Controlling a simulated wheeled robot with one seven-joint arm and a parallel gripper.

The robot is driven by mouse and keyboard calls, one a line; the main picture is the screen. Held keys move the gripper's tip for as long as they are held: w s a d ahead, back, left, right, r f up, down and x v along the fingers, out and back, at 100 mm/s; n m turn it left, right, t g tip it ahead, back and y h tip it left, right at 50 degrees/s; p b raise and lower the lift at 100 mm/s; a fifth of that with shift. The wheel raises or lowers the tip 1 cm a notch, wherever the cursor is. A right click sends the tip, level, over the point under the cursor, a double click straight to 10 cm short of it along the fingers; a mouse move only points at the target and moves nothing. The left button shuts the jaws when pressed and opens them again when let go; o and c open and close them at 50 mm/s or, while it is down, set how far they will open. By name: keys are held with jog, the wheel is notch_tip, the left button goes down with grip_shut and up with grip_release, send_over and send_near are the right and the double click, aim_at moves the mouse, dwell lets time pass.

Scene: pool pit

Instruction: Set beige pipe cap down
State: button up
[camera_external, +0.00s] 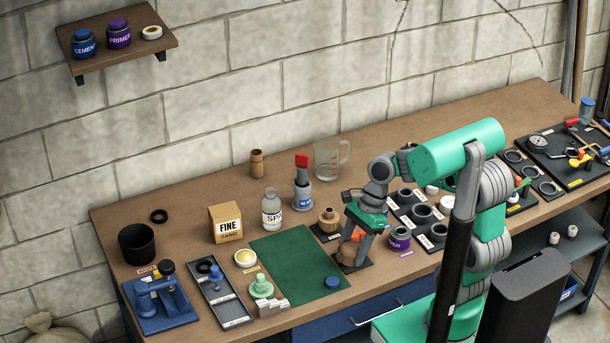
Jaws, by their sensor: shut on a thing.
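My gripper (352,254) points down at the right edge of the green mat (285,262). It is shut on a small brownish-beige piece (347,259), seemingly the beige pipe cap, mostly hidden by the fingers. The piece is at or just over a small black square pad (366,265); I cannot tell whether it touches. An orange thing (358,235) shows behind the fingers. A tan fitting (328,218) stands on another black pad just behind and left of my gripper.
A blue cap (332,282) lies on the mat. The mat's middle is clear.

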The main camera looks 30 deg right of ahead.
jog(key=w+r+m+t, duration=0.1)
jog(key=w+r+m, duration=0.1)
jog(key=w+r, duration=0.3)
jog(key=m, duration=0.1)
send_over(299, 246)
jog(key=d, duration=0.1)
jog(key=f, duration=0.5)
jog(key=f+p, duration=0.1)
jog(key=f, duration=0.5)
jog(key=shift+s+d+f, duration=0.15)
jog(key=shift+s+d, duration=0.05)
notch_tip(299, 246, down, 3)
jog(key=shift+r, duration=0.2)
jog(key=shift+f+t, duration=0.25)
jog(key=shift+t, duration=0.05)
jog(key=shift+f, duration=0.1)
jog(key=o, duration=1.5)
